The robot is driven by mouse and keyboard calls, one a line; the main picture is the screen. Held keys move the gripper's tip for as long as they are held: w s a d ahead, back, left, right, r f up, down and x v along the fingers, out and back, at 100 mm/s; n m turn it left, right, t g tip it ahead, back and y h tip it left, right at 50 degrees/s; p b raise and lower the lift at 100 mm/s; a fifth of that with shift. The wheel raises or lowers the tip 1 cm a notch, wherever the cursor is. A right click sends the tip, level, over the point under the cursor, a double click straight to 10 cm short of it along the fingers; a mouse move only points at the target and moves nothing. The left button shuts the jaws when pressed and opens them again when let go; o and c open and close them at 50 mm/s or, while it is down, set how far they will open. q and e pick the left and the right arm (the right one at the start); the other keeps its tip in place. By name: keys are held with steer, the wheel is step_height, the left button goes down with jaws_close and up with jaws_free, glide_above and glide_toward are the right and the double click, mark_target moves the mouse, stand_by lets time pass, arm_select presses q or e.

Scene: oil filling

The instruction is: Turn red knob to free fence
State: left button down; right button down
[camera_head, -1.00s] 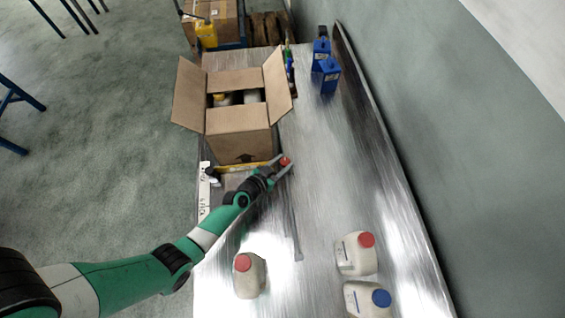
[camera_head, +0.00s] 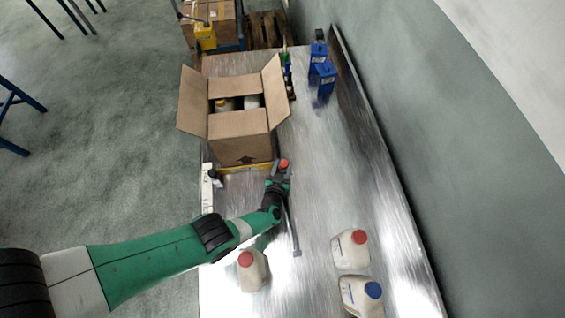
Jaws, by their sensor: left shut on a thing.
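The red knob (camera_head: 284,163) is on the metal table, just right of the near edge of the open cardboard box. My left gripper (camera_head: 281,168) is shut on the red knob, with its fingers pointing away up the table. A yellow bar (camera_head: 240,169), which looks like the fence, lies along the near side of the box. Its right end is close to the knob and partly hidden by my gripper. My right gripper is not in view.
The open cardboard box (camera_head: 240,137) holds bottles. White bottles with red caps (camera_head: 254,270) (camera_head: 350,250) and one with a blue cap (camera_head: 360,295) stand at the near end. Blue containers (camera_head: 326,78) stand far right. The table's middle right is clear.

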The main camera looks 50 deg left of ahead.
mark_target(283, 166)
arm_select(q)
steer(key=shift+r+n+g+y, duration=0.1)
steer(key=shift+n+g+y, duration=0.25)
steer(key=shift+y, duration=0.25)
steer(key=shift+c, duration=1.9)
jaws_free()
step_height(283, 166, up, 4)
steer(key=p, duration=0.4)
steer(key=shift+r, duration=0.25)
steer(key=a+r+p+v, duration=0.2)
steer(key=p+v, duration=1.2)
steer(key=v, duration=0.2)
steer(key=shift+s+r, duration=0.2)
steer(key=shift+s, duration=0.05)
